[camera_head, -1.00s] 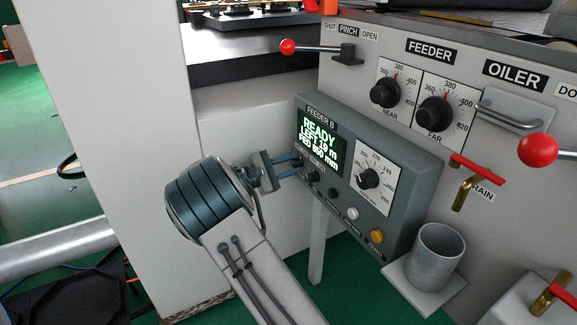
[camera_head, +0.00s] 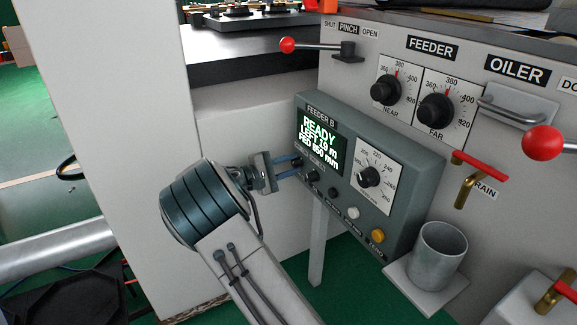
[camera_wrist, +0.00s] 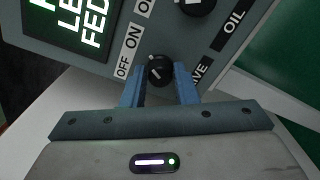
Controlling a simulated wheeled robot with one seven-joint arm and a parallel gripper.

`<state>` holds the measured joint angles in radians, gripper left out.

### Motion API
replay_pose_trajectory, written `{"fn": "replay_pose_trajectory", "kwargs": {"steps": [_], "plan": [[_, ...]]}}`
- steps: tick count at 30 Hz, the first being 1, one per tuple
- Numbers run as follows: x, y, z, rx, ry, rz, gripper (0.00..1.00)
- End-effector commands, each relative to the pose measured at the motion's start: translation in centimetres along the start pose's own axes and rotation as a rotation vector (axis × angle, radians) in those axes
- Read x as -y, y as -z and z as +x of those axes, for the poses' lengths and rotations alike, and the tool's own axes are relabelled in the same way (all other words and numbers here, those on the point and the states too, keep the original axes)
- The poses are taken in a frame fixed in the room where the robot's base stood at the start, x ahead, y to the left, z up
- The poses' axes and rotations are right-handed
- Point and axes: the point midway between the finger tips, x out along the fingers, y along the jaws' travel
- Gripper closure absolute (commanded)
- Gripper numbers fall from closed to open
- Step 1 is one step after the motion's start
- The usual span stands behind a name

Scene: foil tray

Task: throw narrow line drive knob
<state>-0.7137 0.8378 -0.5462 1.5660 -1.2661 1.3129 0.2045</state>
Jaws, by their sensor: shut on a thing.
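The drive knob (camera_wrist: 160,68) is a small black knob with a white pointer mark, on the grey-green FEEDER B panel (camera_head: 415,165). A label ending in "IVE" shows at its right in the wrist view, and OFF and ON labels at its left. My gripper (camera_wrist: 160,84) is shut on this knob, one blue finger on each side. In the head view my gripper (camera_head: 297,162) reaches the panel's left end below the screen and mostly hides the knob. The pointer mark looks slanted; I cannot tell which label it matches.
An OIL-labelled knob (camera_wrist: 198,4) sits close by. The panel also has a lit READY screen (camera_head: 318,150), a larger dial (camera_head: 368,177), and white and amber buttons (camera_head: 377,236). A metal cup (camera_head: 442,252) stands on a shelf at its right.

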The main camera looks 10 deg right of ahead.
Motion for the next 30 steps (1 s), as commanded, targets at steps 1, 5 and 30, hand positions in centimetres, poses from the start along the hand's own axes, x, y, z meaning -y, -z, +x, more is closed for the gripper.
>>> {"fn": "replay_pose_trajectory", "kwargs": {"steps": [1,5,30], "plan": [[0.1,0.0,0.0,0.0,0.001,0.0,0.96],[0.1,0.0,0.0,0.0,0.001,0.0,0.62],[-0.3,-0.1,-9.2,-0.003,-0.002,-0.002,0.53]]}}
